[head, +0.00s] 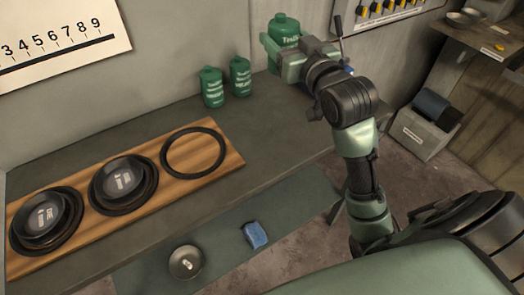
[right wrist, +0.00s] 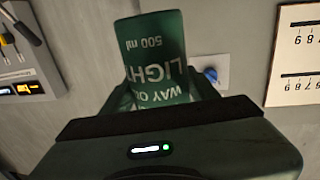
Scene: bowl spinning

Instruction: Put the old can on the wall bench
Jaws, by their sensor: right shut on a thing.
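My right gripper (head: 287,48) is shut on a green can (head: 285,27) with a white label. The can is roughly upright, near the wall above the right end of the grey bench (head: 265,150). In the right wrist view the can (right wrist: 157,55) sits between the fingers, its label partly readable, "LIGHT" and "500 ml". Two similar green cans, one (head: 211,88) and another (head: 240,77), stand on the bench against the wall. I cannot tell from labels which can is old. My left gripper is not in view.
A wooden board (head: 228,163) on the bench bears two dark bowls on rings and an empty black ring (head: 194,152). A lower front surface (head: 205,238) has a small bowl (head: 186,262) and a blue thing (head: 255,235). A wooden bench (head: 485,45) stands at right.

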